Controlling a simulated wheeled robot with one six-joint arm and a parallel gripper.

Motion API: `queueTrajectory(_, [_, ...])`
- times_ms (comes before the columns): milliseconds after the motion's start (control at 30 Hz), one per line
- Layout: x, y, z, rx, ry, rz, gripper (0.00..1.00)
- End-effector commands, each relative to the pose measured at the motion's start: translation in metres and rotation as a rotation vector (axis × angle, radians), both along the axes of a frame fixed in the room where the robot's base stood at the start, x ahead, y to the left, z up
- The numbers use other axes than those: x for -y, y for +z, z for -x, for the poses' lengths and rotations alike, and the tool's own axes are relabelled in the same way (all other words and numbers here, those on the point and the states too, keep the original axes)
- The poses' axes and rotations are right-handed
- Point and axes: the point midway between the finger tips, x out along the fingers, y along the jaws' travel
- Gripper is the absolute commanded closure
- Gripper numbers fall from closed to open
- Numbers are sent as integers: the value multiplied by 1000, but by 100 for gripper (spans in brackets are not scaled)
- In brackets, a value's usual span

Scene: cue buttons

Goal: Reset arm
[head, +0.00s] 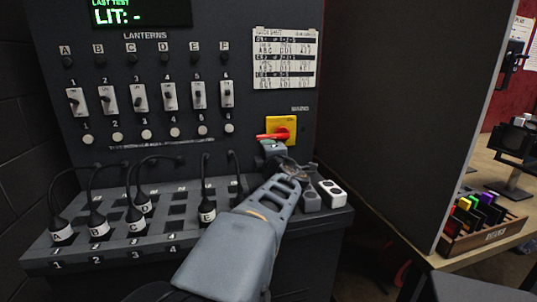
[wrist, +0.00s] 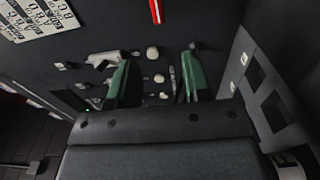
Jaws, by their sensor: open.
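My arm reaches up from the bottom of the head view to the lower right of the black panel (head: 200,20). My gripper (head: 272,147) is just below the red handle of the mains switch (head: 276,134) on its yellow plate (head: 291,125). I cannot tell whether it touches the handle. In the wrist view the two green fingers of my gripper (wrist: 158,60) stand apart with no object held between them. Pale round buttons (wrist: 153,53) show on the dark panel beyond the gap. A red strip (wrist: 156,10) is at the top of that view.
Plugs on black cables, including E (head: 207,213), stand on the sloped console ledge (head: 120,250). Above are lantern switches (head: 139,97) and a printed sheet (head: 284,58). The display (head: 140,14) reads "LIT: -". A dark partition (head: 400,110) closes off the right, with a wooden box (head: 484,232) beyond.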

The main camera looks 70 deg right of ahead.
Motion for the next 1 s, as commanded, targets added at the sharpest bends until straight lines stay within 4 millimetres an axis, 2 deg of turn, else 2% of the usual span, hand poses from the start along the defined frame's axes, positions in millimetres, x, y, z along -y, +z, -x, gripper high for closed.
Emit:
queueTrajectory(200, [-10,0,7,0,0,0,55])
queueTrajectory(833, [-10,0,7,1,1,-2,55])
queueTrajectory(933, [-13,4,-1,20,1,-18,55])
queueTrajectory(1000, [-19,10,-17,57,2,-54,55])
